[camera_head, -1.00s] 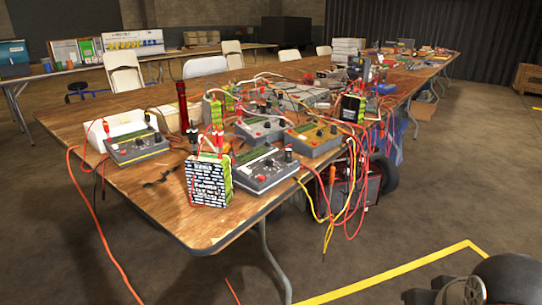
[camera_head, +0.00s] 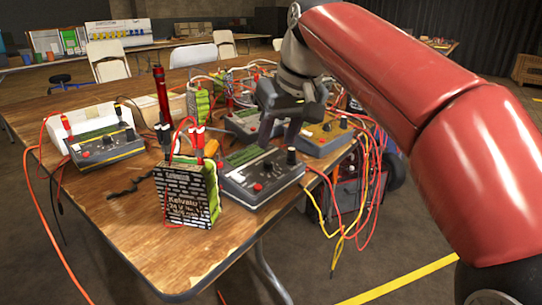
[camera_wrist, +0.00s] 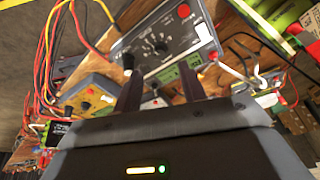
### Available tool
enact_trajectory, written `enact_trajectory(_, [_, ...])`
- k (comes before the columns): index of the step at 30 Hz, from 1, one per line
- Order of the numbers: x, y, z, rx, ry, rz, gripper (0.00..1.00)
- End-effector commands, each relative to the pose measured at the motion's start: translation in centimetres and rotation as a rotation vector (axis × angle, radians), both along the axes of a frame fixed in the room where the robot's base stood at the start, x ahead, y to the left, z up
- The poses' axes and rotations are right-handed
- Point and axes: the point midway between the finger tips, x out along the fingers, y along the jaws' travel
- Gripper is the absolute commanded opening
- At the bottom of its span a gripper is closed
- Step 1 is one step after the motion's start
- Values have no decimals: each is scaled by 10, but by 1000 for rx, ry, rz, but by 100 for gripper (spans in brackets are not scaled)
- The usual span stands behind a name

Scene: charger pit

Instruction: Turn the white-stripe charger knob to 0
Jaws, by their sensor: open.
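The nearest grey charger (camera_head: 262,178) stands by the table's near right edge. A pale line runs along its front, but I cannot read the stripe clearly. It has a green panel, a red button, a red plug at left and a black plug at right. Its dark knob (camera_wrist: 161,48) shows on a marked dial in the wrist view; the number it points to is too small to read. My gripper (camera_head: 280,138) is open, just above and behind this charger, fingers pointing down.
A yellow-striped charger (camera_head: 104,150) stands at left, an orange charger (camera_head: 325,136) at right, another grey charger (camera_head: 240,122) behind. A brick-patterned battery (camera_head: 186,195) stands at front left. Red and yellow cables hang over the right edge.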

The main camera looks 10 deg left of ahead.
Motion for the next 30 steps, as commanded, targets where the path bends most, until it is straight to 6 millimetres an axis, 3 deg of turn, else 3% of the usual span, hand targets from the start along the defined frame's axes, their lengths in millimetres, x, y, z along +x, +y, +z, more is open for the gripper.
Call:
enact_trajectory(3, [5,6,-23,-2,2,0,41])
enact_trajectory(9, [12,14,-48,-1,0,0,41])
enact_trajectory(22, [15,18,-57,0,-2,-2,41])
enact_trajectory(30, [15,18,-57,0,-2,-3,6])
